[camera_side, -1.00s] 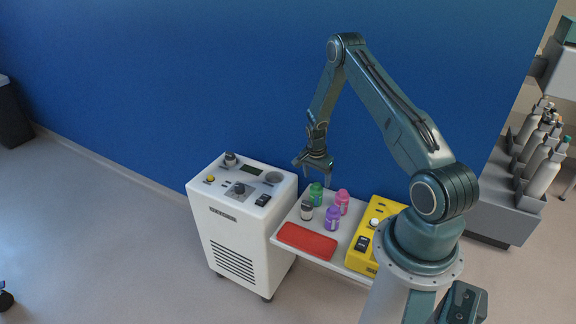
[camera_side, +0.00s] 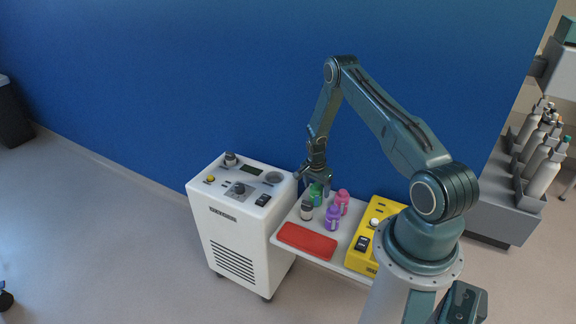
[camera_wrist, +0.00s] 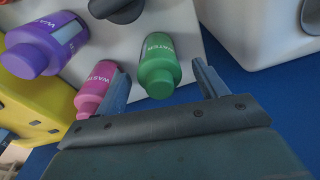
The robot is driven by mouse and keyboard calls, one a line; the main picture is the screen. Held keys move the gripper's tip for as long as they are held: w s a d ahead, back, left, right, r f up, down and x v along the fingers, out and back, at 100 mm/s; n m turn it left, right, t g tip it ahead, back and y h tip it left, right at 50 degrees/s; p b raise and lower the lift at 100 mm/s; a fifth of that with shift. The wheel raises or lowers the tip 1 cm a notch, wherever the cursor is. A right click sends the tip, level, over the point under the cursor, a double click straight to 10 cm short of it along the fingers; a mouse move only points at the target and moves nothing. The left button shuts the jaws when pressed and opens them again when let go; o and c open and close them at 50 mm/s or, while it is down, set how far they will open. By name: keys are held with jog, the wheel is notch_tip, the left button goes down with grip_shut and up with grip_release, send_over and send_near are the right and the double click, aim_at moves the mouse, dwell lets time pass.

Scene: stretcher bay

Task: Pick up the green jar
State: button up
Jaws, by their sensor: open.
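The green jar (camera_side: 316,195) stands at the back of the small white shelf, partly hidden by my gripper (camera_side: 314,190) in the side view. The left finger is close to a pink jar (camera_wrist: 97,84) labelled "WASTE". My gripper is open and empty, pointing down from above at the jar.
A red pad (camera_side: 306,241) lies in front, a yellow box (camera_side: 366,246) stands right, a white machine (camera_side: 240,235) left. A blue wall is behind.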

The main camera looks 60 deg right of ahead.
jog(key=shift+d+f, duration=0.1)
jog(key=shift+f, duration=0.85)
jog(key=c, duration=1.1)
jog(key=shift+c, duration=0.2)
jog(key=shift+r, duration=0.15)
notch_tip(320, 180, up, 20)
jog(key=shift+w, duration=0.1)
dwell(0.3)
